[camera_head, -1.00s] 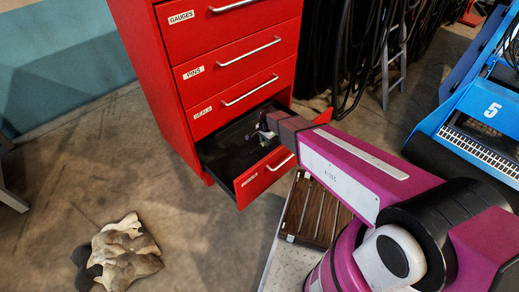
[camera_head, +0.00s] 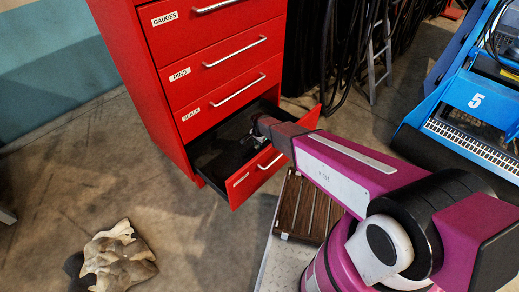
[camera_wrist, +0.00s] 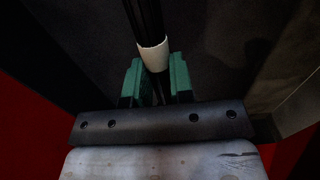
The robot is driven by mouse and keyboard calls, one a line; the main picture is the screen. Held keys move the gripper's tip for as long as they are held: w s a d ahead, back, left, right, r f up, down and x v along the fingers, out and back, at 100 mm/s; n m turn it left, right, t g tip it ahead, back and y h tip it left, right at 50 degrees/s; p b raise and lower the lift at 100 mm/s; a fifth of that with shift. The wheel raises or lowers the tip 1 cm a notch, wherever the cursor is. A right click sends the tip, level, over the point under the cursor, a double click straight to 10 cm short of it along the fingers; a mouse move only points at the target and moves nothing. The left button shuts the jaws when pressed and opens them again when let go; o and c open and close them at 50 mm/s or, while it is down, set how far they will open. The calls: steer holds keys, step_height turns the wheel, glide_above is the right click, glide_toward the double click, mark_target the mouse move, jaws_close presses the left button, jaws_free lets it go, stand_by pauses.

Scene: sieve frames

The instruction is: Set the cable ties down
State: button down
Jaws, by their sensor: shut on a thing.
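The cable ties (camera_wrist: 147,18) are a bundle of thin black strands with a white band (camera_wrist: 153,56) around them, in the wrist view. My gripper (camera_wrist: 155,80) has green fingers shut on the bundle near the white band. In the head view my gripper (camera_head: 256,136) is over the open bottom drawer (camera_head: 240,190) of the red cabinet, by the drawer's right side. The ties are too small and dark to make out there. The dark drawer floor (camera_wrist: 225,50) lies behind the ties. I cannot tell whether they touch it.
The red cabinet (camera_head: 205,65) has closed drawers above the open one. A wooden slatted crate (camera_head: 305,208) stands right of the drawer front. A crumpled cloth (camera_head: 118,260) lies on the floor at left. A blue machine (camera_head: 480,100) stands at right.

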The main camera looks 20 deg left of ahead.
steer(key=shift+w+f, duration=0.35)
steer(key=shift+d+f, duration=0.1)
steer(key=shift+f, duration=1.7)
steer(key=shift+f, duration=0.15)
steer(key=c, duration=1)
jaws_free()
step_height(320, 180, up, 12)
steer(key=shift+r, duration=0.15)
